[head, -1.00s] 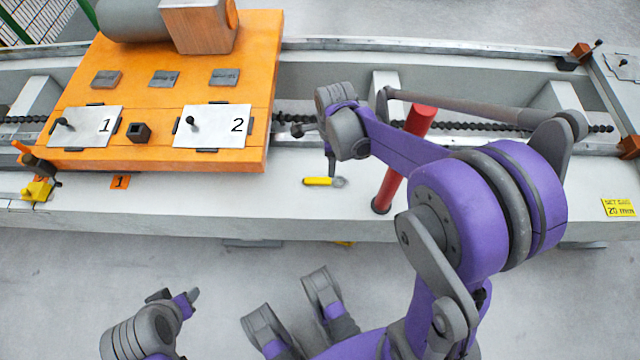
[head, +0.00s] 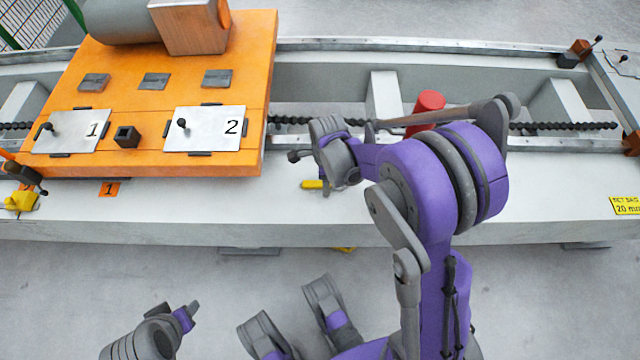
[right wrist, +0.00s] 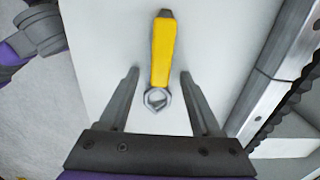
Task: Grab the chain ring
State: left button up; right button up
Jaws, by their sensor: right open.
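A yellow-handled tool with a grey metal ring at its end (right wrist: 159,60) lies on the pale bench top; the ring is the only one I see clearly. In the head view its yellow handle (head: 312,184) shows, and my right wrist hides the ring. My right gripper (right wrist: 159,75) is open and empty above it. In the right wrist view the ring lies between the two fingers, apart from both, with the handle pointing away past the tips. My left arm's end (head: 180,322) is low at the left, off the bench; its jaws are not clear.
An orange plate (head: 258,140) with numbered white covers stands left of my right wrist. A dark chain (head: 560,126) runs along the channel behind. A red cylinder (head: 430,100) stands behind my right arm.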

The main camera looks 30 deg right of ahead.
jog(key=shift+r, duration=0.1)
grip_shut()
dwell(0.3)
